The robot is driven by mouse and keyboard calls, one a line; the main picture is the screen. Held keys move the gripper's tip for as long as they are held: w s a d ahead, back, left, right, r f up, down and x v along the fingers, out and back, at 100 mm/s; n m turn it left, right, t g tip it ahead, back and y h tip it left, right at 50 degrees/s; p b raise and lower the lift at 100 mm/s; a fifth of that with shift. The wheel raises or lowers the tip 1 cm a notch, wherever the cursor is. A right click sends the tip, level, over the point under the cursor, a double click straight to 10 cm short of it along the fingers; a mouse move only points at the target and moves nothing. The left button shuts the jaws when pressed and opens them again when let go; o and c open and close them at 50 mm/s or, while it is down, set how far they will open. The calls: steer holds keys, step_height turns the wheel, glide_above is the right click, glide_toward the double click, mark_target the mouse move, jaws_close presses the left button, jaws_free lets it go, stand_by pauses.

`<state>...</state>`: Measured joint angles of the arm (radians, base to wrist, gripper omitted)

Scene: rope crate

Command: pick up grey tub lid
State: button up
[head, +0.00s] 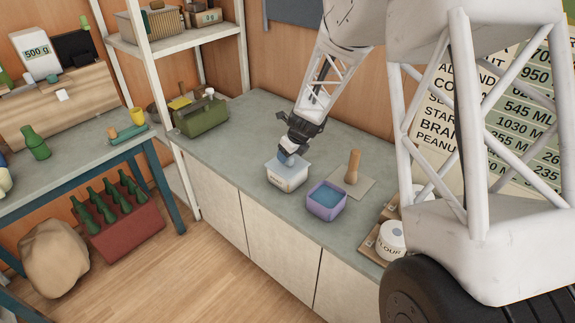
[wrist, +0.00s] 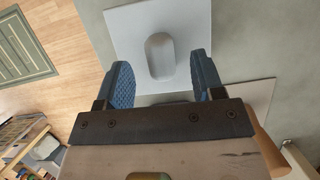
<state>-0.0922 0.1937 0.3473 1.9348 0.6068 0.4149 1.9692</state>
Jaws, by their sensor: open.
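The grey tub lid (head: 294,163) lies on top of a white labelled tub (head: 285,179) on the grey-green counter. In the wrist view the lid (wrist: 127,28) is a pale square with a rounded, upright knob (wrist: 160,55) at its middle. My gripper (head: 288,155) points down just above the lid. Its blue padded fingers are open in the wrist view (wrist: 161,66), one on each side of the knob. A gap shows between each finger and the knob. Whether the fingertips reach down to the knob's height is hard to tell.
A purple tub (head: 326,204) with a blue top stands close to the right. Beyond it a wooden peg-shaped object (head: 353,167) stands on a flat board (head: 366,186). A white flour jar (head: 391,240) is farther right, a green toolbox (head: 202,117) at the left. Bare counter (head: 235,160) lies left of the tub.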

steer(key=shift+x, duration=1.2)
jaws_close()
